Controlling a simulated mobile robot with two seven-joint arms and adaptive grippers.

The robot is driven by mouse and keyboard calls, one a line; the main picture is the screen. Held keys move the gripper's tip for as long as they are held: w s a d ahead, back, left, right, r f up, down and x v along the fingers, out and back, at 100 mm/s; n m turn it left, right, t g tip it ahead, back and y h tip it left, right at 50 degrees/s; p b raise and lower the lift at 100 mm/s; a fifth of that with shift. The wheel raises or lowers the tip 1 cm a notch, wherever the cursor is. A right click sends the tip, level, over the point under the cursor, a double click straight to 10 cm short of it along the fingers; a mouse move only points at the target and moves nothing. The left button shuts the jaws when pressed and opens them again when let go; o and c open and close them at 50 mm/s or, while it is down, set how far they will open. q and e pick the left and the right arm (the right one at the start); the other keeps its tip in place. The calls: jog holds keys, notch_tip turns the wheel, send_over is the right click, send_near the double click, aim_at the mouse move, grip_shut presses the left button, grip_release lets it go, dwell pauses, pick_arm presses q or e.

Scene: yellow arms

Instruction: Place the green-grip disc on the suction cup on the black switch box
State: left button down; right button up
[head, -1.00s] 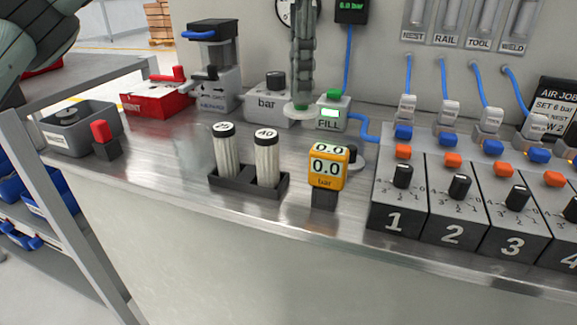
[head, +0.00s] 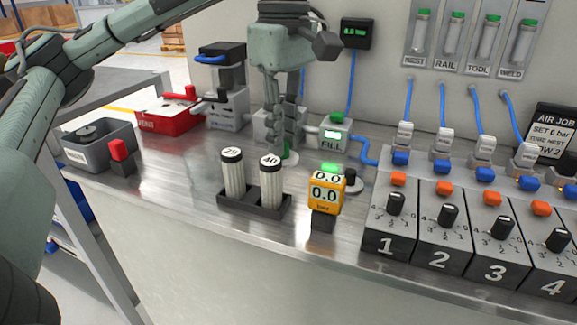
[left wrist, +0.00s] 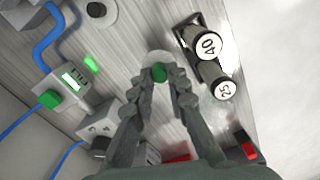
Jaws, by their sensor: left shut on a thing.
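The green-grip disc (left wrist: 161,61) is a pale round disc with a green grip. In the left wrist view it lies between my fingertips; in the head view its green part (head: 290,155) shows below my fingers. My left gripper (head: 284,147) is shut on the grip and points down, behind the two white cylinders. It also shows in the left wrist view (left wrist: 160,85). Whether the disc touches the bench is unclear. A small black box with a red switch (head: 122,158) stands at the left; I cannot make out a suction cup on it. My right gripper is not in view.
A black rack (head: 252,204) with two white cylinders and an orange gauge (head: 325,194) stand in front. A black-grip disc (head: 351,181) lies behind the gauge. The FILL box (head: 334,134), red VENT box (head: 168,117) and grey bin (head: 88,160) stand around. Numbered boxes fill the right.

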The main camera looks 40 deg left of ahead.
aim_at(284, 156)
pick_arm(q)
jog(key=shift+f, duration=2.25)
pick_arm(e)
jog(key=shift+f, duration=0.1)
pick_arm(q)
jog(key=shift+f, duration=0.1)
jog(key=c, duration=1.5)
grip_release()
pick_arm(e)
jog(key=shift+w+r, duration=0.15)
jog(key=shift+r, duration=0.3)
